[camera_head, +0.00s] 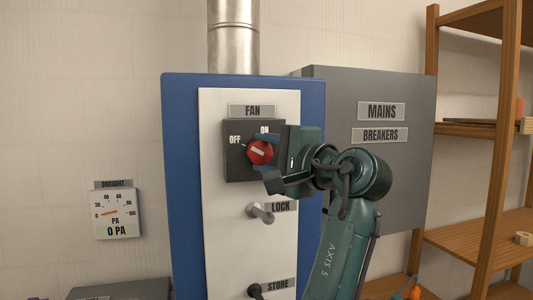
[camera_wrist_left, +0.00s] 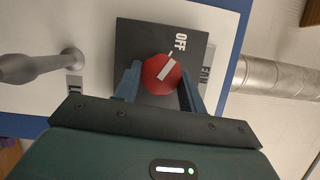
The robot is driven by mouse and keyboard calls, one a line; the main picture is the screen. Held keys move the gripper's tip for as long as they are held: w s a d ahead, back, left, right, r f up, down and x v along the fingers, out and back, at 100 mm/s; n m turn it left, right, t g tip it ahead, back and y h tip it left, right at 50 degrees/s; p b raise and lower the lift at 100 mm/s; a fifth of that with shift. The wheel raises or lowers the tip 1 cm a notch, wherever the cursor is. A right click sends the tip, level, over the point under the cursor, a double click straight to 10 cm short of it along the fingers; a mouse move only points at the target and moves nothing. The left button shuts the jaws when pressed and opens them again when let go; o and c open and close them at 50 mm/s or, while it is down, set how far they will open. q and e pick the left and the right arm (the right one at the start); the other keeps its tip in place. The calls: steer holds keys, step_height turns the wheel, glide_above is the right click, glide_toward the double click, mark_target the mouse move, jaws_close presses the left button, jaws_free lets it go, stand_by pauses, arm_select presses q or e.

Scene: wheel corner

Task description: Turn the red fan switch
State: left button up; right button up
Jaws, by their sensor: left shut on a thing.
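The red fan switch (camera_head: 261,152) is a round knob with a white bar, on a dark plate (camera_head: 235,169) under the FAN label. In the left wrist view the knob (camera_wrist_left: 158,84) has its bar pointing towards the tick by OFF. The ON label shows above the knob in the head view. My left gripper (camera_head: 265,153) has its blue fingers on either side of the knob and is shut on it. In the left wrist view the fingers (camera_wrist_left: 160,90) flank the knob. Part of the plate is hidden behind the gripper. My right gripper is not in view.
A LOCK lever (camera_head: 260,212) and a STORE knob (camera_head: 256,290) sit below on the white panel (camera_head: 224,235). A grey MAINS BREAKERS box (camera_head: 400,180) is behind my arm. Wooden shelves (camera_head: 470,130) stand right. The draught gauge (camera_head: 117,213) at left reads 0 PA.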

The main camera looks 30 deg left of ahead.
arm_select(q)
steer(key=shift+n, duration=0.5)
steer(key=o, duration=1)
steer(key=b+v, duration=0.1)
steer(key=v, duration=0.3)
steer(key=b+v, duration=0.1)
steer(key=v, duration=0.3)
steer(key=b+v, duration=0.1)
steer(key=v, duration=0.4)
steer(key=shift+r, duration=0.25)
steer(key=shift+s+f, duration=0.1)
steer(key=shift+s, duration=0.05)
